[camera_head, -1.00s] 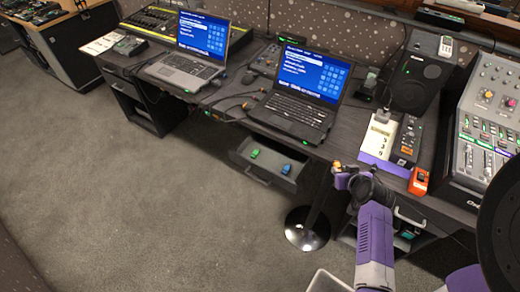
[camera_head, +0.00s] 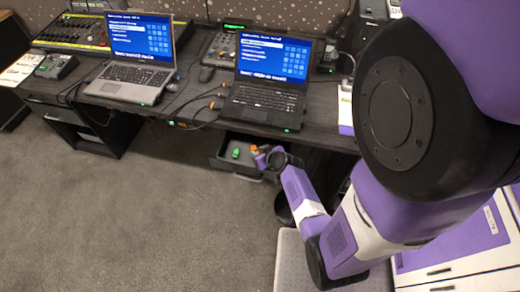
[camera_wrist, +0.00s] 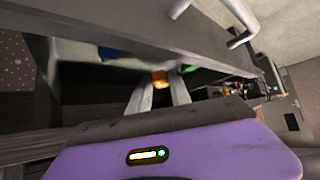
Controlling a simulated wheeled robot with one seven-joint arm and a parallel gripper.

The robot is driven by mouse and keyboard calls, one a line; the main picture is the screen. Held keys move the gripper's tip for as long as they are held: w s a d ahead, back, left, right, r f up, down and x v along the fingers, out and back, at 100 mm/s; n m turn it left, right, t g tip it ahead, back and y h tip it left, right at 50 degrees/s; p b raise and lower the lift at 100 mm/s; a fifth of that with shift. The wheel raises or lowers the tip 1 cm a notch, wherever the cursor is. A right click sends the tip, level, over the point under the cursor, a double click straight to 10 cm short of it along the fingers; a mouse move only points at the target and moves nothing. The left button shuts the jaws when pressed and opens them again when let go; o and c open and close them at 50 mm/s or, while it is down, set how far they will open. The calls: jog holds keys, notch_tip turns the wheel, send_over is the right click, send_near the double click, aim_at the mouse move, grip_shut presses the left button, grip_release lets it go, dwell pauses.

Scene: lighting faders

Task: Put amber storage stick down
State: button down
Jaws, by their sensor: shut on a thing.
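My gripper (camera_wrist: 160,86) is shut on the small amber storage stick (camera_wrist: 160,77), which shows between the fingertips in the wrist view. In the head view the amber stick (camera_head: 254,149) is at the tip of my purple arm, over or beside the open drawer (camera_head: 222,163) under the desk. A green stick (camera_head: 236,153) lies in that drawer, just left of my gripper. In the wrist view the green stick (camera_wrist: 188,68) and a blue stick (camera_wrist: 110,53) show past the fingers. The blue stick is hidden behind my arm in the head view. The height above the drawer floor is unclear.
The drawer front with its handle (camera_wrist: 242,22) crosses the top of the wrist view, close to my fingers. The desk above holds a black laptop (camera_head: 266,100), a grey laptop (camera_head: 135,80), a mixer (camera_head: 85,35) and cables. The carpet (camera_head: 150,220) in front is clear.

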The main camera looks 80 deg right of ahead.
jog(key=shift+f, duration=0.85)
jog(key=d, duration=0.4)
jog(key=shift+s+d+f, duration=0.15)
jog(key=shift+s, duration=0.15)
jog(key=shift+f, duration=0.45)
jog(key=shift+f, duration=0.3)
